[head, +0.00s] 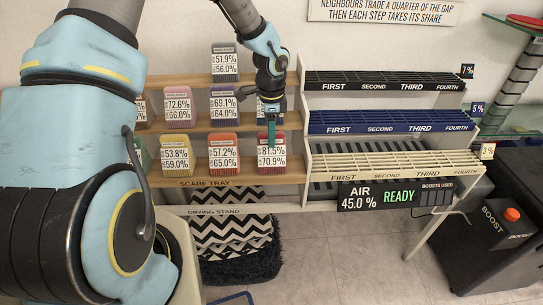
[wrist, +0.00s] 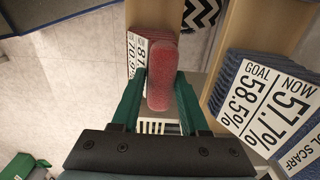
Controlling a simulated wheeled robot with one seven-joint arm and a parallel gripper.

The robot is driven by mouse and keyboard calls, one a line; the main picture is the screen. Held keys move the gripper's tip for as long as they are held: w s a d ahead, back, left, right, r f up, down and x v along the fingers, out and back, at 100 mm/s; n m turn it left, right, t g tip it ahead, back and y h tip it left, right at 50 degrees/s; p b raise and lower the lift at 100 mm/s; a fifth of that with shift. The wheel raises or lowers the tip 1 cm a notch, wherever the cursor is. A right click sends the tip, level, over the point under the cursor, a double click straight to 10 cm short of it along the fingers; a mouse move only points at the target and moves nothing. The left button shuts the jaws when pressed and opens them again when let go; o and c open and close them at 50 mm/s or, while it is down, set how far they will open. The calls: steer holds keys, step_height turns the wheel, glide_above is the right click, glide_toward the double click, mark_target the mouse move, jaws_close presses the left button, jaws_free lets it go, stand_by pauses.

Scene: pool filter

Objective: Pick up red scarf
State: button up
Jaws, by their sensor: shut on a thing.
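The red scarf (head: 263,140) is at the right end of the lowest scarf tray shelf in the head view, with a white label reading 81.5% and 70.9%. In the wrist view the red scarf (wrist: 162,75) stands between the two green fingers, its label partly turned away behind it. My gripper (head: 271,146) comes down from above onto the scarf's top and is shut on it. The gripper (wrist: 160,90) has a finger on each side of the scarf in the wrist view. I cannot tell whether the scarf still touches the shelf.
An orange scarf (head: 223,139) and a yellow scarf (head: 175,142) sit to the left on the same shelf. Just right stand slatted racks, black (head: 385,78), blue (head: 390,116) and cream (head: 400,160). A blue scarf (wrist: 235,75) is close beside my gripper. Open floor lies in front.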

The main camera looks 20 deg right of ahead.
jaws_close()
stand_by(0.8)
